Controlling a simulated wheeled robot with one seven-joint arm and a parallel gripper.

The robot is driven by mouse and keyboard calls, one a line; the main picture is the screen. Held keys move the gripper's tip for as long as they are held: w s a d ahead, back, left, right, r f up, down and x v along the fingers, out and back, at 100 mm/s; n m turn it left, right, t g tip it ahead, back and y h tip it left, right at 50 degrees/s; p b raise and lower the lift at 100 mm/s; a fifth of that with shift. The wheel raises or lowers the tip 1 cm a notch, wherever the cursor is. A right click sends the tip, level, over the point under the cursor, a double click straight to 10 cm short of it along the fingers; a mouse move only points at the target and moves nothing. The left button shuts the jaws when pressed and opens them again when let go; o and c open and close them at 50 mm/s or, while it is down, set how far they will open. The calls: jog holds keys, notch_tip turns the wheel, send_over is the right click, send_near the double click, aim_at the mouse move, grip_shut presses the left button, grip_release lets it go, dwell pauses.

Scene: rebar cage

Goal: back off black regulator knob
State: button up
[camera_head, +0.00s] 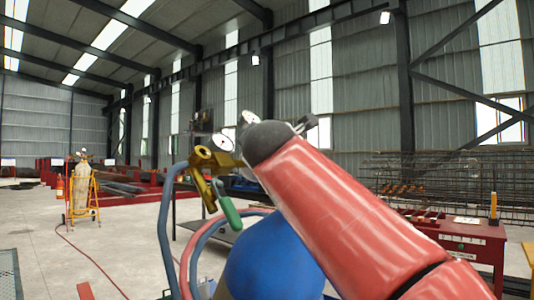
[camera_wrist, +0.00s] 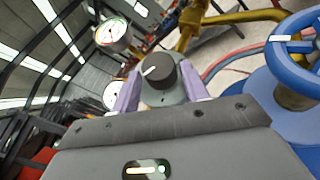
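The black regulator knob (camera_wrist: 158,72) has a white line on its face and sits on a grey round base in the wrist view. My gripper (camera_wrist: 160,80) has two pale purple fingers, one on each side of the knob. They are close to it, but I cannot tell whether they press on it. Two round gauges, an upper gauge (camera_wrist: 113,35) and a lower gauge (camera_wrist: 112,95), stand left of the knob. In the head view my red arm hides the knob and my fingers; a gauge (camera_head: 223,142) and brass fittings (camera_head: 208,160) show left of the arm's dark end.
A blue handwheel (camera_wrist: 292,38) is close on the right in the wrist view. The head view shows a blue cylinder (camera_head: 268,262), a green torch handle (camera_head: 230,212) and hoses (camera_head: 165,225). A red table (camera_head: 470,243) and rebar cage (camera_head: 440,175) stand at right. The left floor is mostly open.

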jog(key=c, duration=0.6)
jog(key=n+y, duration=0.2)
jog(key=n+t+y, duration=0.1)
jog(key=shift+d+f+n, duration=0.15)
jog(key=shift+d+n, duration=0.1)
jog(key=shift+n, duration=0.05)
jog(key=o, duration=1)
